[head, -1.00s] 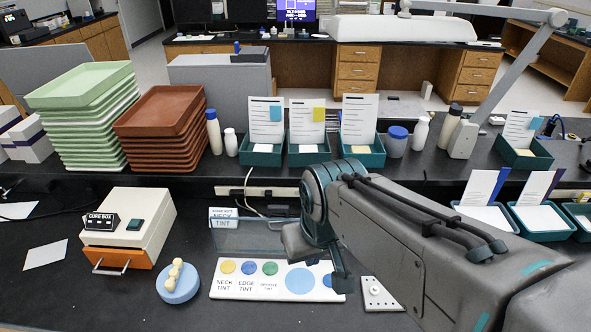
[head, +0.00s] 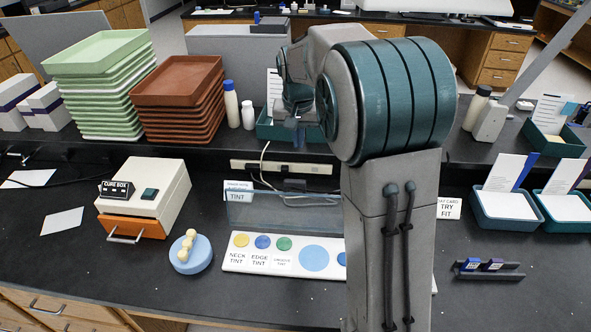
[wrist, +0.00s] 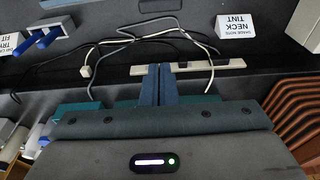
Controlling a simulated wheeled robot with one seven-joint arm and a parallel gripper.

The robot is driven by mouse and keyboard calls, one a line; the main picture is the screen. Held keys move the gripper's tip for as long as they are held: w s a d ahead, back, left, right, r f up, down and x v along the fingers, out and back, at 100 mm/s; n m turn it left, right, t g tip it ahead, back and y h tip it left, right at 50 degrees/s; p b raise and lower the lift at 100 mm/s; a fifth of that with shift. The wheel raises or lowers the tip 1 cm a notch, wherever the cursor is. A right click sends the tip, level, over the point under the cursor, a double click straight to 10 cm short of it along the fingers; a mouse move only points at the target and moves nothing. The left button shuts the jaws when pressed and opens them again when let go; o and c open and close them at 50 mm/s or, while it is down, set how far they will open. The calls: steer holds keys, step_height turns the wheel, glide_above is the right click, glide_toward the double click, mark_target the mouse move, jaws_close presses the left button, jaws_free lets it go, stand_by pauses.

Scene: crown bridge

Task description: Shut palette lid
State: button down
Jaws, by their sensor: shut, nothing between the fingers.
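The palette (head: 240,262) is a white board on the black bench in the head view, with yellow, blue, green and larger light-blue spots. Its clear lid (head: 275,214) stands raised along the back edge, so the palette is open. My arm hides the palette's right end. My gripper (head: 297,140) is above and behind the lid, near the raised back shelf, and apart from the lid. In the wrist view its two dark blue fingers (wrist: 160,84) are together with nothing between them. The palette and lid do not show clearly in the wrist view.
A cure box (head: 150,198) and a blue round stand (head: 190,255) with a cream tooth bridge are left of the palette. A power strip (head: 255,166) with cables lies behind the lid. Red trays (head: 178,95) stand on the shelf. Bench in front is clear.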

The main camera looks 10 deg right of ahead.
step_height(320, 180, down, 9)
steer(key=s+p, duration=0.1)
steer(key=p, duration=0.1)
steer(key=shift+s+a+f, duration=0.2)
steer(key=shift+s+a, duration=0.1)
steer(key=shift+a, duration=0.05)
steer(key=shift+s+a+b, duration=0.15)
steer(key=shift+b, duration=0.15)
stand_by(0.3)
